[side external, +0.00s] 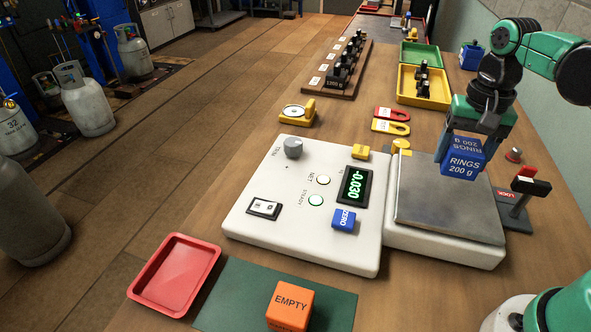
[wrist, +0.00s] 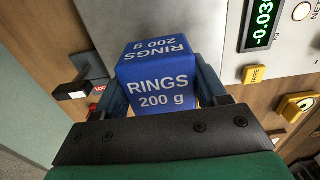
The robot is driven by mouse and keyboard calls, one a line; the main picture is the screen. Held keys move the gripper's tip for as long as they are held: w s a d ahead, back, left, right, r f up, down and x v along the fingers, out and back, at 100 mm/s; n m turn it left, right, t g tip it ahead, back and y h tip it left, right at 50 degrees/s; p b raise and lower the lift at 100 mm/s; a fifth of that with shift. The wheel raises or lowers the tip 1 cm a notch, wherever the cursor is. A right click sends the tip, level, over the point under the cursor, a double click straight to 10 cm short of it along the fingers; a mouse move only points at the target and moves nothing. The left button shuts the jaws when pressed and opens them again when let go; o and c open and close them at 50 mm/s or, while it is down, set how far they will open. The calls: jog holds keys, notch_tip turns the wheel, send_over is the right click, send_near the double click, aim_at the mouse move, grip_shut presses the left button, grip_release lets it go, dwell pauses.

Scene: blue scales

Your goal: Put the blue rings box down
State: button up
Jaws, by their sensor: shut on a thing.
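The blue rings box (side external: 464,163), marked "RINGS 200 g", is held in my gripper (side external: 466,140) above the back part of the scale's grey metal pan (side external: 450,212). In the side view I cannot tell the exact gap between box and pan. In the wrist view the box (wrist: 157,84) sits between the two fingers of my gripper (wrist: 160,88), which are shut on its sides. The scale's green display (side external: 354,187) reads -0.030. The display shows partly in the wrist view (wrist: 264,20).
An orange EMPTY box (side external: 290,305) stands on a green mat (side external: 235,295), beside a red tray (side external: 176,275). A lever with a LOCK label (side external: 528,182) stands right of the pan. Yellow (side external: 408,92) and green (side external: 421,54) trays lie behind. The pan's front is clear.

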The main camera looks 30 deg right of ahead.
aim_at(453, 173)
jog(key=shift+f, duration=1.9)
jog(key=shift+f, duration=0.15)
jog(key=o, duration=1.4)
jog(key=shift+o, duration=0.2)
notch_tip(453, 173, up, 12)
jog(key=a+f+n+t, duration=0.1)
jog(key=f+n+t, duration=0.1)
jog(key=w+a+f+n+t, duration=0.1)
jog(key=a+f+n+t, duration=0.1)
jog(key=n, duration=0.1)
jog(key=a+f+n+t, duration=0.2)
jog(key=n, duration=0.1)
jog(key=shift+w+a, duration=0.15)
jog(key=shift+w, duration=0.05)
jog(key=shift+w+a+f+n+t, duration=0.1)
jog(key=shift+a+f+n+t, duration=0.1)
jog(key=shift+n+t, duration=0.35)
